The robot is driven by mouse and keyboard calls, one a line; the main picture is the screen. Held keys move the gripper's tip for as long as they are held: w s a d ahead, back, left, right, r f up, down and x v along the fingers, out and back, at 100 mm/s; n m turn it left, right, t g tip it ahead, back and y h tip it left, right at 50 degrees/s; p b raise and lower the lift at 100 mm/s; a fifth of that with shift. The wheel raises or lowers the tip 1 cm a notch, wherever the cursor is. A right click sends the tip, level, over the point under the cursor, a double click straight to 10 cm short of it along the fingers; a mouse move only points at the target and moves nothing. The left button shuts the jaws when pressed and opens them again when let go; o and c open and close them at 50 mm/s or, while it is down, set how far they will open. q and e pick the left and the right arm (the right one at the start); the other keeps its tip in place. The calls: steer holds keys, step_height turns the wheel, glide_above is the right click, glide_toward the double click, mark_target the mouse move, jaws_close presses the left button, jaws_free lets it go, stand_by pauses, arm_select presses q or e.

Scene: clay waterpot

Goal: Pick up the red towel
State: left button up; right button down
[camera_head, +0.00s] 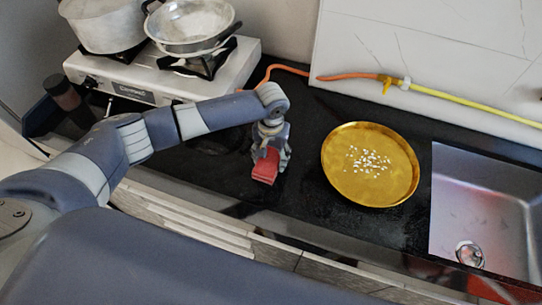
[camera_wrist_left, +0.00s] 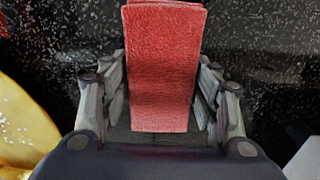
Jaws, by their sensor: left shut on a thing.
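The red towel (camera_head: 265,167) is a small folded red cloth over the black counter, between the stove and the golden plate. My left gripper (camera_head: 271,152) points down and is shut on the towel. In the left wrist view the towel (camera_wrist_left: 163,65) stretches up between the two fingers of the left gripper (camera_wrist_left: 160,95), its near end close to the palm. I cannot tell whether the towel still touches the counter. My right gripper is not in view.
A golden plate (camera_head: 338,170) with white grains stands right of the towel. A metal sink (camera_head: 480,200) is farther right. A gas stove (camera_head: 125,78) with pots is at the back left. An orange hose (camera_head: 285,69) runs along the wall. The counter's front edge is close.

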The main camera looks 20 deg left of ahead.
mark_target(272, 155)
arm_select(q)
steer(key=shift+w+r, duration=0.1)
steer(key=shift+r, duration=0.45)
step_height(272, 155, up, 2)
steer(key=shift+r+b, duration=0.2)
steer(key=shift+b, duration=0.35)
steer(key=s+d, duration=0.3)
steer(key=s+d+r+b, duration=0.1)
steer(key=s+d, duration=0.3)
steer(key=s+d+b, duration=0.1)
steer(key=s+d, duration=0.2)
steer(key=s, duration=0.1)
steer(key=shift+d+r, duration=0.15)
steer(key=shift+d, duration=0.1)
steer(key=shift+s+d, duration=0.25)
steer(key=shift+s, duration=0.1)
